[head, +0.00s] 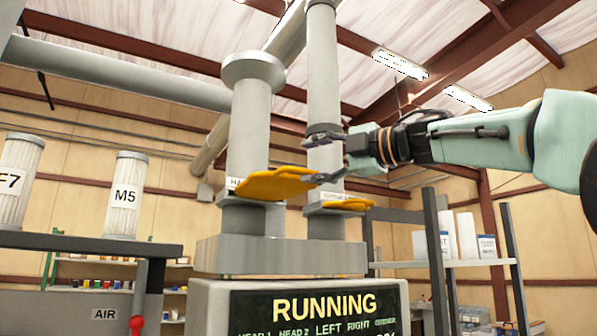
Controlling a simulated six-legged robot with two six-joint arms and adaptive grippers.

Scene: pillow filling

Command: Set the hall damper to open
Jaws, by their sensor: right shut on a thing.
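The hall damper is a yellow plate (270,185) sticking out of the left grey duct (250,130), below a label whose visible letters begin "HA". The plate slants, its near left end large and its right end at my fingers. My right gripper (320,160) comes in from the right and is shut on the plate's right end; the exact finger contact is small and hard to see. A second yellow plate (345,204) sits lower on the right-hand duct (322,80), with a label too small to read. My left gripper is out of view.
Both ducts stand on a grey housing (280,256) above a dark screen (320,309) reading "RUNNING". Filter cylinders, one marked M5 (126,195), stand at left on a dark shelf. A red-knobbed lever (137,323) is by an AIR label. Shelving (450,263) stands at right.

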